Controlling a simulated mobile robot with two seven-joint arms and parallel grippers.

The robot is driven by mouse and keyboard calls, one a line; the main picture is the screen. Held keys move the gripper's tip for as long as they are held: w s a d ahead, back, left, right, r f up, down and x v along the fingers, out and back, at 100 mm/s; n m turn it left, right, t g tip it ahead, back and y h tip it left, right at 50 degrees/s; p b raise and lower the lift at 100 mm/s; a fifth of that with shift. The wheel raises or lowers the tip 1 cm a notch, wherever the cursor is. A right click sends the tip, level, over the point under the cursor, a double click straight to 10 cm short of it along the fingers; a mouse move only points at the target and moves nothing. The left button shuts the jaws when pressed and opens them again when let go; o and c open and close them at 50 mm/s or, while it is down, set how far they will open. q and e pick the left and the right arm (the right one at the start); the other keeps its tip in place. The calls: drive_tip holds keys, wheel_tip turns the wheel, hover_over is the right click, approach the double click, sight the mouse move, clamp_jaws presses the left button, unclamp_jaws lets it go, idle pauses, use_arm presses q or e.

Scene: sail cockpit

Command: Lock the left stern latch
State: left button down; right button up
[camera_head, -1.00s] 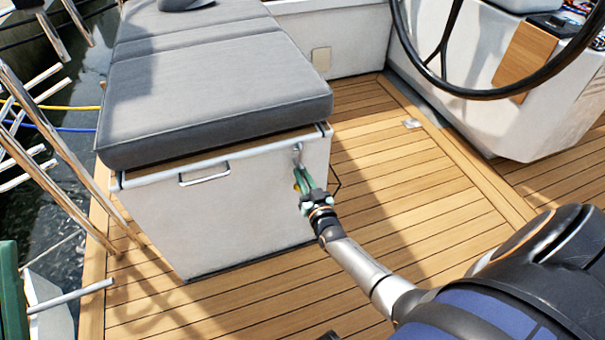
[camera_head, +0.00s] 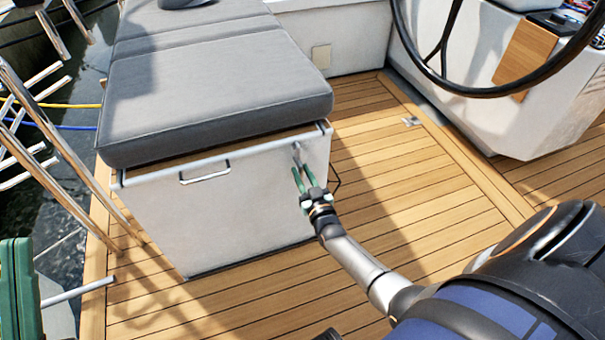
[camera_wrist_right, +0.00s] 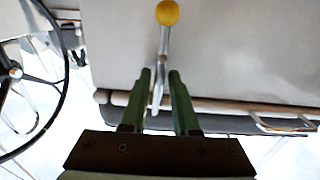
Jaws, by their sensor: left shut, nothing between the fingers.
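The latch (camera_head: 296,154) is a metal lever on the front face of the white bench box, near its top right corner. In the right wrist view its metal lever (camera_wrist_right: 164,48) ends in a yellow knob (camera_wrist_right: 167,12). My right gripper (camera_head: 302,172) is at this latch, with its green fingers spread. In the right wrist view the lever reaches between the fingertips (camera_wrist_right: 160,76), with gaps beside it. The knob is not visible in the head view. My left gripper (camera_head: 16,246) shows at the lower left edge, shut and empty, away from the bench.
The white bench box (camera_head: 230,220) carries grey cushions (camera_head: 215,90) and has a metal handle (camera_head: 205,177) on its front. Metal rails (camera_head: 60,140) stand at the left by the water. A steering wheel (camera_head: 480,95) is at upper right. The teak deck (camera_head: 420,190) is mostly clear.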

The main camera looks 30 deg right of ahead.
sight(302, 173)
drive_tip(key=shift+o, duration=1)
use_arm(q)
drive_tip(key=shift+s+r, duration=0.1)
drive_tip(key=shift+r, duration=0.15)
use_arm(e)
drive_tip(key=shift+s, duration=0.25)
drive_tip(key=p+v, duration=0.2)
drive_tip(key=v, duration=0.2)
drive_tip(key=shift+s+a+r, duration=0.1)
drive_tip(key=shift+s+a, duration=0.05)
drive_tip(key=shift+s, duration=0.25)
use_arm(q)
drive_tip(key=w+f+n+g+y+p, duration=0.1)
drive_tip(key=w+f+n+g+y, duration=0.1)
drive_tip(key=f, duration=0.8)
drive_tip(key=w+a+f+n+g+y, duration=0.1)
drive_tip(key=f+n+g+y, duration=0.3)
drive_tip(key=f, duration=0.6)
drive_tip(key=shift+w+a+g+y+p, duration=0.25)
drive_tip(key=shift+w+g+y+p, duration=0.25)
drive_tip(key=shift+y, duration=0.3)
use_arm(e)
drive_tip(key=v, duration=0.7)
drive_tip(key=shift+a, duration=0.1)
